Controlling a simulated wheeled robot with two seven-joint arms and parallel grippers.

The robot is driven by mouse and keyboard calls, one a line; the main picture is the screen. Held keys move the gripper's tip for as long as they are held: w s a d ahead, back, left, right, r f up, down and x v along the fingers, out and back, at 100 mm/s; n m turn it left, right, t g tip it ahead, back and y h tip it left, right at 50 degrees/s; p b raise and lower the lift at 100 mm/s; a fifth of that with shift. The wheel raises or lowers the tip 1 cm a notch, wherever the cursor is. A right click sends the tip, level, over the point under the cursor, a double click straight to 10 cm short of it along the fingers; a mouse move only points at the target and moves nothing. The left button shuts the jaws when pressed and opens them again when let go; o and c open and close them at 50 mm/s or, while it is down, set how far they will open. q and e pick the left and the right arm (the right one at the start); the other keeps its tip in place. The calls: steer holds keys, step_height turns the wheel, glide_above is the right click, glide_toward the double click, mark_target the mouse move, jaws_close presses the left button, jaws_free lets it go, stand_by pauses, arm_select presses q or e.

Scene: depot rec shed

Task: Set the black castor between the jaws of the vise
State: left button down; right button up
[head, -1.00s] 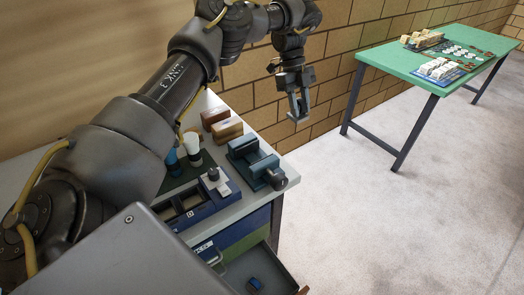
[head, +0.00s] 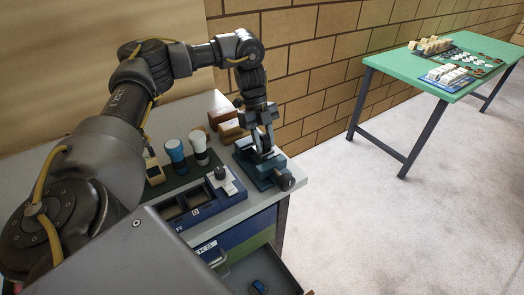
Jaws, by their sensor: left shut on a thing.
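The teal-blue vise (head: 256,172) stands at the right corner of the grey workbench, with a dark round handle end (head: 284,180) facing the front right. My left gripper (head: 263,150) points down at the vise, its fingertips at the jaws. It is shut on a small dark thing, which I take to be the black castor. The fingers hide most of it, so I cannot tell whether it touches the jaws. My right gripper is not in view.
A blue tray (head: 203,207) with compartments and a black knob stands left of the vise. Blue (head: 175,155) and white (head: 199,150) upright items stand behind it. Brown blocks (head: 222,118) lie behind the vise. An open drawer (head: 270,265) juts out below. A green table (head: 440,75) stands far right.

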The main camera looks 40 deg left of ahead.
arm_select(q)
steer(key=shift+s+f, duration=0.15)
steer(key=shift+s, duration=0.05)
steer(key=shift+s+f, duration=0.25)
steer(key=shift+f, duration=0.85)
steer(key=shift+w+a+f, duration=0.1)
steer(key=shift+a+f, duration=0.05)
steer(key=shift+f, duration=0.45)
steer(key=c, duration=1.1)
jaws_free()
steer(key=shift+o, duration=0.2)
